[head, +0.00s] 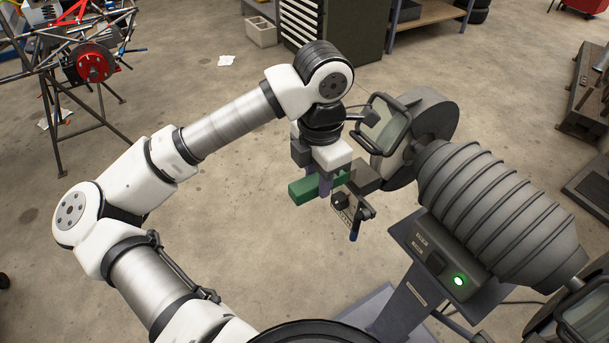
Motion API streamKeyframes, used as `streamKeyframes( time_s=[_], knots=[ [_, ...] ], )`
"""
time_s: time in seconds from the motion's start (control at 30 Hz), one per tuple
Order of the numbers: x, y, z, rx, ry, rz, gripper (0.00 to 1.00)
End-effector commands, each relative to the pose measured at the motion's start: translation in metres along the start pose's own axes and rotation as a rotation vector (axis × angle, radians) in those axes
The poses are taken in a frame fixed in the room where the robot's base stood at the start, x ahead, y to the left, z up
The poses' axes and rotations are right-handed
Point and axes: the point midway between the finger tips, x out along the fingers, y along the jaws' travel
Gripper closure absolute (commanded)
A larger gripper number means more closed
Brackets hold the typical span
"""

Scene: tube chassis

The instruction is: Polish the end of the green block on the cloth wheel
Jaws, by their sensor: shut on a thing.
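My gripper (325,184) points down and is shut on the green block (304,190), around its middle. The block lies about level, with its long side running left to right. Its right end is close to the dark rest and guard on the left side of the bench grinder (495,212); I cannot tell whether it touches anything. The left wheel housing (428,112) is grey and round, with a clear eye shield (385,125) in front. The cloth wheel cannot be made out clearly in this view.
The grinder stands on a grey pedestal (412,300) and shows a lit green button (459,281). A second eye shield (587,318) is at the bottom right. A tube chassis (75,55) stands at the upper left.

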Motion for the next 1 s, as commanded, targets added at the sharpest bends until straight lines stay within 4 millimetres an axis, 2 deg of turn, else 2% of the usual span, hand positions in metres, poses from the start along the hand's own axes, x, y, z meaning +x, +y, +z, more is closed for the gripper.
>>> streamKeyframes(
  time_s=[0.2,0.43,1.0],
  knots=[
    [0.005,0.000,0.026,0.001,0.000,0.001,0.92],
    [0.004,0.000,0.044,0.000,0.000,0.000,0.92],
    [0.003,0.000,0.050,-0.002,-0.001,0.000,0.92]
  ],
)
